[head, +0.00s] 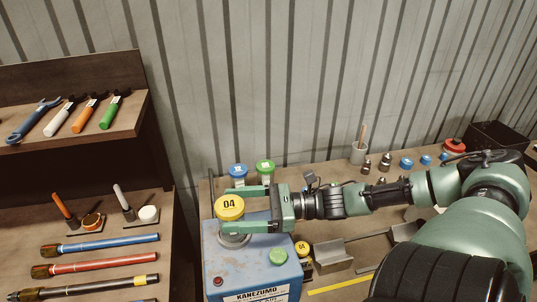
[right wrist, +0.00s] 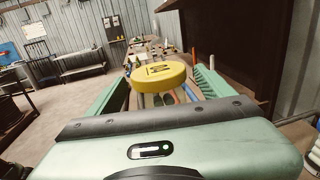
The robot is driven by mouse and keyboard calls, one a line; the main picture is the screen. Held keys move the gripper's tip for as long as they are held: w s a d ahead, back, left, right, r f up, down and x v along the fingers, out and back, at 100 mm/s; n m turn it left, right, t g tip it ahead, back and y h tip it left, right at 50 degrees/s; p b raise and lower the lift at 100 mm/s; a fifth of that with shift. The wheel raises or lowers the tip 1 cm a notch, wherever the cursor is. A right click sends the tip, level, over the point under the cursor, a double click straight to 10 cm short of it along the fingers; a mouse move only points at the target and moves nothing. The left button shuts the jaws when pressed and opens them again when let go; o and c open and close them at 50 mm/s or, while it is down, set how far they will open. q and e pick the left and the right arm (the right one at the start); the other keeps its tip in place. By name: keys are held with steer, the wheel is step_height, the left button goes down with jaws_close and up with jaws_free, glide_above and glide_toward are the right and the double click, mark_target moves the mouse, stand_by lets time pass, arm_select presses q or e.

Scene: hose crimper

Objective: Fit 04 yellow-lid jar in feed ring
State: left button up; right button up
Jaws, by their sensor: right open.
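The yellow-lid jar marked 04 (head: 229,204) stands upright at the top of the blue KANEZUMO machine (head: 262,262). Its yellow lid also shows in the right wrist view (right wrist: 158,74). The grey feed ring (head: 235,240) shows partly below the jar; the jar and lower finger hide much of it, so I cannot tell how deep the jar sits. My right gripper (head: 236,209) is open, with one finger on each side of the jar. Both fingers also show in the wrist view, apart from the lid. My left gripper is not in view.
A blue-lid jar (head: 238,171) and a green-lid jar (head: 265,167) stand close behind the right gripper. A grey bracket (head: 333,256) lies nearby. Hoses lie on the left bench (head: 70,220).

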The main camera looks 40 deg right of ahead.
steer(key=p+v, duration=0.4)
steer(key=v, duration=0.5)
steer(key=shift+s+r, duration=0.1)
steer(key=shift+s, duration=0.05)
steer(key=shift+p+v, duration=0.35)
steer(key=shift+v, duration=0.4)
